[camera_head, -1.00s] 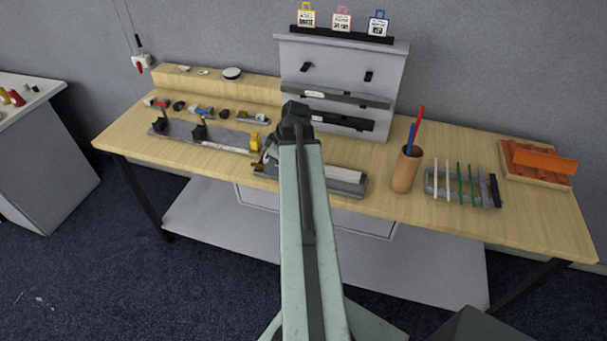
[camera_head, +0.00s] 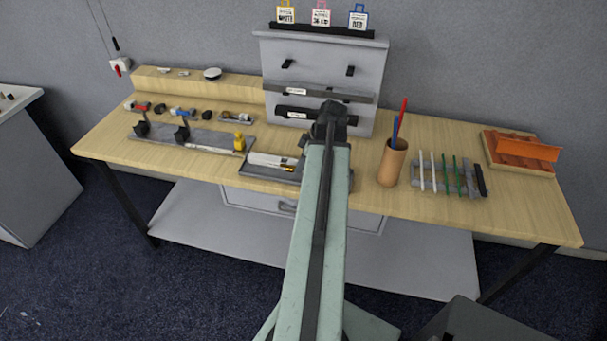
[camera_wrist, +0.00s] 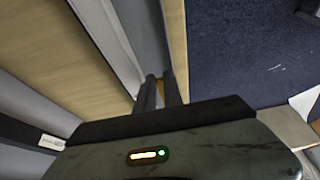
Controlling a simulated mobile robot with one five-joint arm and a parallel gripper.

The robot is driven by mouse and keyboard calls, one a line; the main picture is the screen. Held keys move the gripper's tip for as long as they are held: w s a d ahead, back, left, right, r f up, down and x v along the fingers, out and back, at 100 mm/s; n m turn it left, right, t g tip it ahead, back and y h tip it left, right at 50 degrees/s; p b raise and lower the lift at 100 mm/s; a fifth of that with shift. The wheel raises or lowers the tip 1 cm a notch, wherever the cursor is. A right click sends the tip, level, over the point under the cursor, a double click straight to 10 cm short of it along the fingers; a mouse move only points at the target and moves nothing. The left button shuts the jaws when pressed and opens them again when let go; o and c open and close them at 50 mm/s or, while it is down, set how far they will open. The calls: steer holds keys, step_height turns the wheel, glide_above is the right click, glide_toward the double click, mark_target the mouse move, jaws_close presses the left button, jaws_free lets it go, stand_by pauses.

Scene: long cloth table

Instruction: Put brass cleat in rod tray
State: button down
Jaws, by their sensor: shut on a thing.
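The brass cleat (camera_head: 288,168) is a small gold-coloured piece at the tip of my gripper (camera_head: 297,160). My gripper is shut on it, and the fingers hide most of it. In the wrist view the dark fingertips (camera_wrist: 160,92) are close together, with little of the cleat visible. A low grey tray with a long white rod-like piece (camera_head: 268,159), which looks like the rod tray (camera_head: 245,172), lies at the table's front edge. The cleat is over or just in front of its middle. I cannot tell whether they touch. My arm covers the tray's right part.
A grey rail with black clamps and a yellow piece (camera_head: 239,142) lies left of the tray. A brown cup with pens (camera_head: 391,163), a rack of thin rods (camera_head: 430,188) and an orange-topped block (camera_head: 525,148) stand right. A grey drawer cabinet (camera_head: 318,62) stands behind.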

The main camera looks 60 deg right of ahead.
steer(key=f+b, duration=0.2)
steer(key=s+f+b, duration=0.1)
steer(key=f+b, duration=0.1)
steer(key=shift+d+f, duration=0.1)
steer(key=shift+d, duration=0.25)
steer(key=shift+r, duration=0.3)
steer(key=shift+f, duration=0.25)
steer(key=c, duration=1.7)
jaws_free()
steer(key=shift+r, duration=0.1)
steer(key=shift+c, duration=0.2)
steer(key=shift+r+p, duration=0.45)
steer(key=shift+p, duration=0.1)
steer(key=p+v, duration=1)
steer(key=v, duration=0.1)
steer(key=shift+s+r, duration=0.15)
